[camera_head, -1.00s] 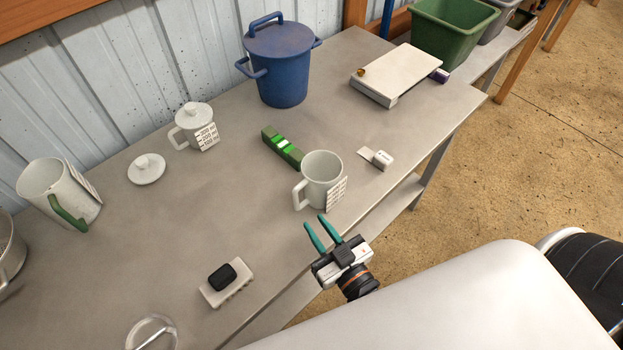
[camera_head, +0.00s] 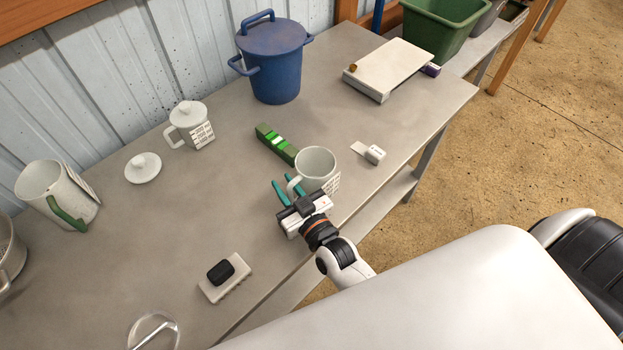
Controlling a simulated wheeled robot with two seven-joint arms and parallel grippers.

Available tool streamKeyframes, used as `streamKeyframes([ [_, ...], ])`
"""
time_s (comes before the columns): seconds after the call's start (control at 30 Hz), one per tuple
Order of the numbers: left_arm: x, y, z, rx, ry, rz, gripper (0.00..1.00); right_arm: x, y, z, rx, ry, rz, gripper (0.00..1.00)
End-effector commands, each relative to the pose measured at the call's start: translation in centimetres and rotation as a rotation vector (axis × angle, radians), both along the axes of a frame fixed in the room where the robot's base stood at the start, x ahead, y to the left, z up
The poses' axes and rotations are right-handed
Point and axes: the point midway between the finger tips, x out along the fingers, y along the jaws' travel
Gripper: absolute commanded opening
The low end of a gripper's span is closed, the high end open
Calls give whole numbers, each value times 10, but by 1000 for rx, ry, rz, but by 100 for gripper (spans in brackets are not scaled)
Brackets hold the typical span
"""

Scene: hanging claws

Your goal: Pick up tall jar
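A white open mug-like jar (camera_head: 316,163) with a handle and a printed label stands upright near the table's front edge. My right gripper (camera_head: 284,184) is at its left side, by the handle. Its teal fingers are apart with nothing seen held between them; whether they touch the handle I cannot tell. A larger white pitcher-like jar (camera_head: 45,187) with a green handle stands at the far left. A smaller lidded white jar (camera_head: 190,124) stands near the wall. Which one is the tall jar is not certain from the view. My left gripper is not in view.
A green block (camera_head: 276,143) lies just behind the mug-like jar, and a small white item (camera_head: 369,153) lies to its right. A blue lidded pot (camera_head: 275,70), a loose white lid (camera_head: 143,167) and a soap-like block (camera_head: 226,284) stand apart. The table's middle left is clear.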

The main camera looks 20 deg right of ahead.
Motion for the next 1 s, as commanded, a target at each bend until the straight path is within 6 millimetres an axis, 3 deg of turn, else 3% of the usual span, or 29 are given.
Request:
streamKeyframes([
  [0.1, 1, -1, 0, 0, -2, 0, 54, 0, 0, 0, 0, 0, 0, 22],
  [0.23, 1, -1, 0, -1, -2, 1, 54, -1, 0, 0, 0, 0, 0, 0],
  [0.63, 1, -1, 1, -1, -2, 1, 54, -1, 0, 5, -1, -2, 0, 0],
  [1.0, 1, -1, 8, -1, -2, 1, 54, 0, 0, 73, 2, -4, -1, 0],
])
